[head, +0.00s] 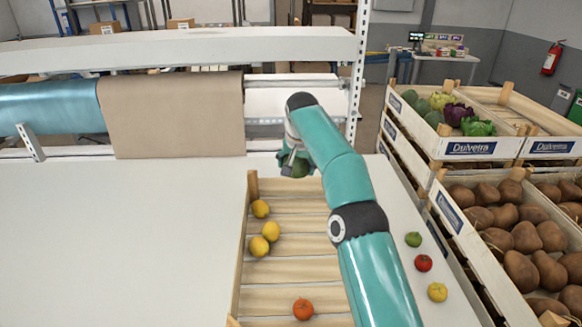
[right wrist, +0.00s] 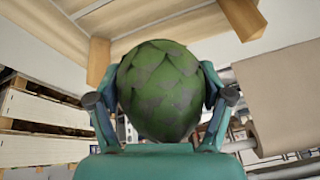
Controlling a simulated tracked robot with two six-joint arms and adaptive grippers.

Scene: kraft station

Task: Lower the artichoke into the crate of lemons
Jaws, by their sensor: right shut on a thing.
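The artichoke (right wrist: 160,90) is green and scaly, and it fills the middle of the right wrist view. My right gripper (right wrist: 160,95) is shut on it, with one finger on each side. In the head view the artichoke (head: 297,168) shows only in part beneath my right gripper (head: 290,160), near the far end of the crate. The wooden slatted crate (head: 285,272) stands on the white table and holds several lemons (head: 258,246) along its left side and an orange fruit (head: 303,309) near the front. My right arm hides much of the crate's right side. My left gripper is not in view.
A green fruit (head: 413,239), a red tomato (head: 424,263) and a yellow fruit (head: 437,292) lie on the table right of the crate. Stacked crates with potatoes (head: 520,235) and vegetables stand further right. A brown paper roll (head: 172,115) is behind. The table's left is clear.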

